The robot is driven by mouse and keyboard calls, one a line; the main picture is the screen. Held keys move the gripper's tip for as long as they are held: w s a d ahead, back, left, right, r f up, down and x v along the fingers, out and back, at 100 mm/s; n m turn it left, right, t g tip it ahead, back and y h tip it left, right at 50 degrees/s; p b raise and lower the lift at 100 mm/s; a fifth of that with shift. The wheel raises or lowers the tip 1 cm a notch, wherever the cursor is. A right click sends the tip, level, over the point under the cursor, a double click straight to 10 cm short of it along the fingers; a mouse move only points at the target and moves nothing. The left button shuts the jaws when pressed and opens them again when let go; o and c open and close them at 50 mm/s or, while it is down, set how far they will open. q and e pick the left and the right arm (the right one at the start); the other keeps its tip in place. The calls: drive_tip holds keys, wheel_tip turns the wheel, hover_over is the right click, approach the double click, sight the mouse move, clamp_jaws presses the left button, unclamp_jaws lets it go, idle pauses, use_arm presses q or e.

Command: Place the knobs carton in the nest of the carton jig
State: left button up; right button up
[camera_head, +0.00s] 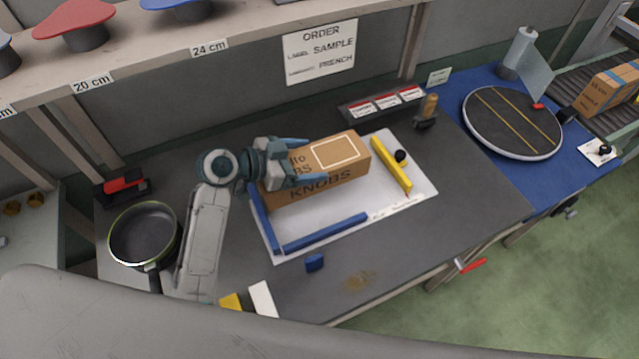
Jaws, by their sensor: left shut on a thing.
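The knobs carton (325,190) is a long brown box marked "KNOBS", with a white outlined rectangle on its top. The carton is over the white board of the carton jig (405,213). The jig has a blue rail at the left (262,222), a blue rail at the front (325,233) and a yellow bar with a black knob (391,164) at the right. White board shows between carton and front rail. I cannot tell whether the carton touches the board. My right gripper is out of view.
A pan (144,236) stands left of my arm, with a red-and-black tool (124,185) behind it. A wooden-handled stamp (427,110) stands behind right. A round turntable (512,122) is farther right.

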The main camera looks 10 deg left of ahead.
use_arm(q)
wheel_tip(320, 180, down, 7)
drive_tip(key=shift+f+p, duration=0.1)
drive_tip(key=shift+p, duration=0.85)
drive_tip(key=shift+f, duration=0.5)
drive_tip(key=o, duration=1.1)
drive_tip(key=shift+f, duration=0.1)
drive_tip(key=shift+c, duration=0.2)
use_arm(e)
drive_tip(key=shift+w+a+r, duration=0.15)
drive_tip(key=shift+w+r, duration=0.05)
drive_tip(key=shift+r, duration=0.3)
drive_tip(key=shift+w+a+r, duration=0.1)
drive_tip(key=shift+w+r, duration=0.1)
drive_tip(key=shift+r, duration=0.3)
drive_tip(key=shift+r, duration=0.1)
